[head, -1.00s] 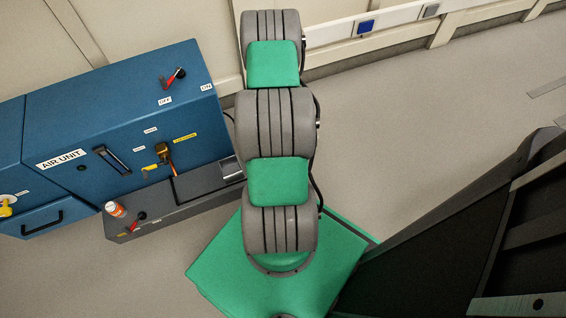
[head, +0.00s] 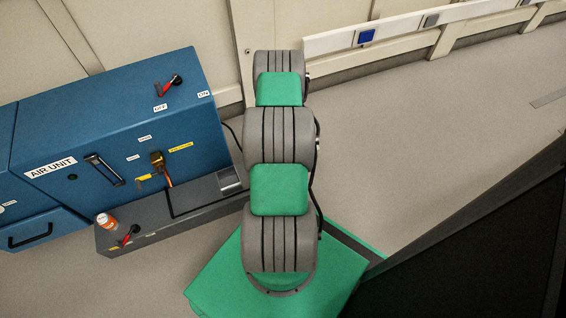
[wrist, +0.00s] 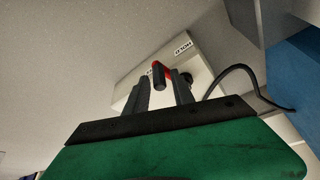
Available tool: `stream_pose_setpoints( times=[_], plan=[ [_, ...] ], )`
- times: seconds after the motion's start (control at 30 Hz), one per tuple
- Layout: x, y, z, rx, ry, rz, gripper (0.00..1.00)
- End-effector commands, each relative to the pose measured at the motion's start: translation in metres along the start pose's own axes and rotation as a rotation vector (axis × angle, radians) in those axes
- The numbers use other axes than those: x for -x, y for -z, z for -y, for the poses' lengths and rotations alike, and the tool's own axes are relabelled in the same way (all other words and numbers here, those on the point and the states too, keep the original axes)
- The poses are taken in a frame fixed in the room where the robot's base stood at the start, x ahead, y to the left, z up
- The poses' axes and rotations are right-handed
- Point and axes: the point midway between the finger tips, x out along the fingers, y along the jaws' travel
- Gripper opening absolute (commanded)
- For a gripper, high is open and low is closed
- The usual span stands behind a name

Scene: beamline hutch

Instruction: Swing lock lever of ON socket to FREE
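In the wrist view, a lever (wrist: 160,71) with a red shaft and a dark end stands on a pale box (wrist: 119,94). A small label, apparently reading HOLD (wrist: 183,47), is beside it; another label is mostly hidden behind the lever. My gripper (wrist: 163,88) points at the box with its two dark fingers apart, one on each side of the lever's end in the picture. I see gaps between fingers and lever; whether they touch cannot be told. Neither the pale box nor my gripper shows in the head view. No ON mark is readable on this box.
A blue air unit (head: 115,112) stands left of my arm, with a red OFF/ON lever (head: 168,86) on top. A grey base (head: 190,205) in front carries another red lever (head: 129,234) and an orange-white can (head: 106,222). A dark cable (wrist: 228,72) runs right of the pale box.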

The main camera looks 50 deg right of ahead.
Motion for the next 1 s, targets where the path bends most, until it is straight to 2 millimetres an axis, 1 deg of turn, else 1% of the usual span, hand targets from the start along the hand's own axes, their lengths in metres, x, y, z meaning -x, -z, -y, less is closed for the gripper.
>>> stream_pose_setpoints(
  times=[0.03, 0.07, 0.33, 1.0],
  plan=[
    [0.0001, 0.0000, 0.0001, 0.000, 0.000, 0.000, 0.25],
    [0.0001, 0.0000, 0.0001, 0.000, 0.000, 0.000, 0.22],
    [0.0001, -0.0001, 0.0001, 0.000, 0.000, 0.000, 0.00],
    [0.0002, -0.0001, 0.0002, 0.000, 0.000, 0.000, 0.00]
  ],
)
